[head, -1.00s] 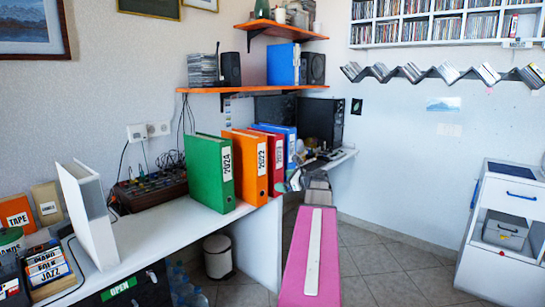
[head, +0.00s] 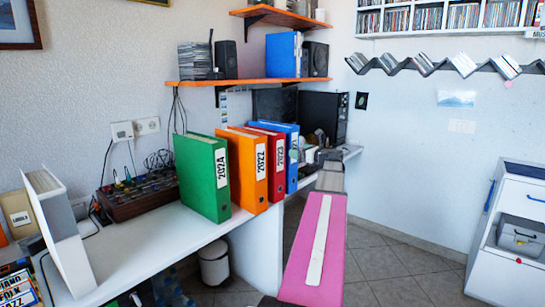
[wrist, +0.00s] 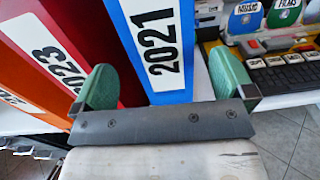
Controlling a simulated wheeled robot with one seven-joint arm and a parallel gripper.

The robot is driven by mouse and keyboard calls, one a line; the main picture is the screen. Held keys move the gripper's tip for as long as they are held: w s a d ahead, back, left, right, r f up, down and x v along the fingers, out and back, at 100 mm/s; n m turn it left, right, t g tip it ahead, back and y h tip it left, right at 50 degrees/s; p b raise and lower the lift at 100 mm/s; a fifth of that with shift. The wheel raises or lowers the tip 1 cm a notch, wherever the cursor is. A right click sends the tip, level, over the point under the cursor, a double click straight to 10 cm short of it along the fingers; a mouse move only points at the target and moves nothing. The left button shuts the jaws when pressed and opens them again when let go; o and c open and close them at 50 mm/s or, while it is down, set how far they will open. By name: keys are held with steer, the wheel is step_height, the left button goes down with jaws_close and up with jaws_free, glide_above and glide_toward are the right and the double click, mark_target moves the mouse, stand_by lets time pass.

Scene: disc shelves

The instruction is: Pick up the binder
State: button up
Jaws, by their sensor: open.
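Several upright binders stand in a row on the white desk: green 2024 (head: 203,178), orange 2022 (head: 243,165), red 2023 (head: 277,155) and blue 2021 (head: 292,165). In the wrist view my gripper (wrist: 164,84) is open, its two green fingers spread in front of the blue binder's spine (wrist: 185,45). The left finger overlaps the red binder (wrist: 82,40) in the picture; I cannot tell whether it touches. The right finger shows to the right of the blue spine. In the head view my arm hides most of the gripper.
A white binder (head: 60,240) stands at the desk's left, by a mixer (head: 138,195). Orange shelves (head: 245,82) hang above, with another blue binder (head: 283,55). Small labelled items (wrist: 265,15) lie right of the blue 2021 binder.

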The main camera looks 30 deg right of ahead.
mark_target(288, 147)
steer(key=x, duration=0.7)
steer(key=shift+w, duration=0.2)
steer(key=shift+r, duration=0.1)
jaws_close()
